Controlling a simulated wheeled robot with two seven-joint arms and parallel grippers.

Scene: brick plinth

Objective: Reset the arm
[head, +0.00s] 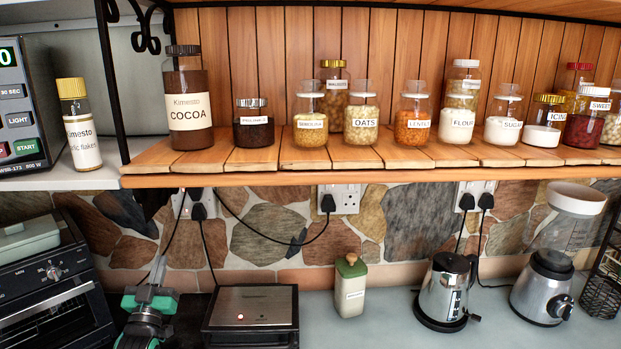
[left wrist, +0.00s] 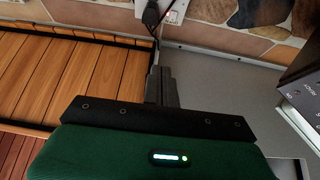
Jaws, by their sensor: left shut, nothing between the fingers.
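My left gripper (head: 157,274) shows at the lower left in the head view, in front of the stone wall and below the wooden shelf. It is beside the black sandwich press (head: 250,316), on its left. In the left wrist view, its dark fingers (left wrist: 162,84) are together with nothing between them. They point towards the wall. My right gripper is not in view.
The wooden shelf (head: 300,180) holds several labelled jars above the counter. A green-lidded container (head: 350,286), a steel kettle (head: 444,290) and a blender (head: 548,285) stand to the right. A black oven (head: 50,285) stands at the left. Cables hang from the sockets.

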